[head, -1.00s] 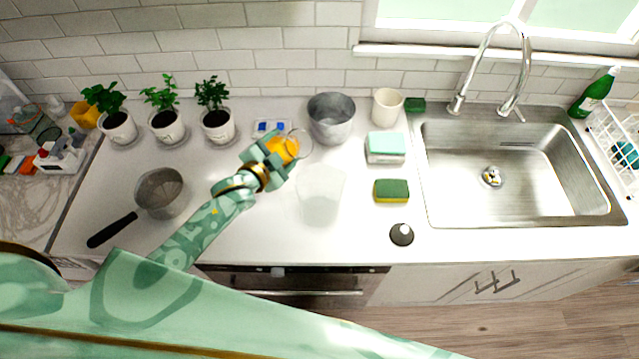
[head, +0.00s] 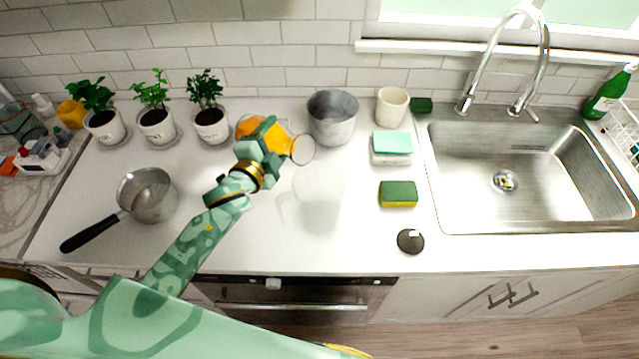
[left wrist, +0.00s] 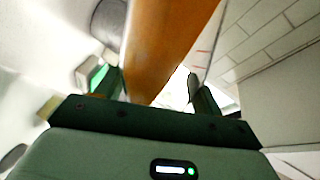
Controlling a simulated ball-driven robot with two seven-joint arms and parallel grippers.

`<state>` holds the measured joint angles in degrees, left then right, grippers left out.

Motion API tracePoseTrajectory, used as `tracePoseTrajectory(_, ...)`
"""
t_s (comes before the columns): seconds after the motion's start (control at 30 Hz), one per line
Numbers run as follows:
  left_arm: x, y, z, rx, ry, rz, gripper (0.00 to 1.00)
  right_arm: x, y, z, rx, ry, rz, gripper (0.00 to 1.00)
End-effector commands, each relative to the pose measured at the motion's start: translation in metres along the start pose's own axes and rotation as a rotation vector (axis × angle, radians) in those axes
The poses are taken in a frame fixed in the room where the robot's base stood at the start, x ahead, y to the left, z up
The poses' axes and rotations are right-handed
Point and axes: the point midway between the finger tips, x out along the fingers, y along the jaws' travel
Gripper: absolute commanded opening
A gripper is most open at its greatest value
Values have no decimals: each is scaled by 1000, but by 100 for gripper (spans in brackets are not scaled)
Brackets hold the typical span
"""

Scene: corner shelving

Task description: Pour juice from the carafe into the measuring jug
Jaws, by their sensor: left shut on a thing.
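The carafe (head: 249,125) is clear with orange juice inside, and it also fills the middle of the left wrist view (left wrist: 165,45). My left gripper (head: 268,137) is shut around its middle and holds it above the counter. The carafe is strongly tilted, nearly on its side, with its round mouth towards the right. The measuring jug (head: 320,192) is a faint, see-through vessel standing on the counter, below and right of the carafe mouth in the picture. I cannot make out juice in it or a stream. My right gripper is not in view.
A metal pot (head: 333,118) stands close behind and right of the carafe mouth. A saucepan (head: 148,196) is at left, with several potted plants (head: 210,120) behind. Right of the jug are a sponge (head: 398,194), a dark round stopper (head: 410,241) and the sink (head: 510,190).

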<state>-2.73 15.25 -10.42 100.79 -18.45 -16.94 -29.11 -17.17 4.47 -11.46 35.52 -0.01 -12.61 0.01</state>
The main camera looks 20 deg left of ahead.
Motion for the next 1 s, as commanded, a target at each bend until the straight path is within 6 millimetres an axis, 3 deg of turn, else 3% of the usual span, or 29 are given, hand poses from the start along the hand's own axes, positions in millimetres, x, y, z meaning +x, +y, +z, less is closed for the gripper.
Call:
tracePoseTrajectory(0.3, 0, -2, 0, 38, 2, -21, 12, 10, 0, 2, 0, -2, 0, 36)
tracePoseTrajectory(1.0, -2, -5, -6, 76, 2, -37, 12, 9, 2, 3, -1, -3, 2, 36)
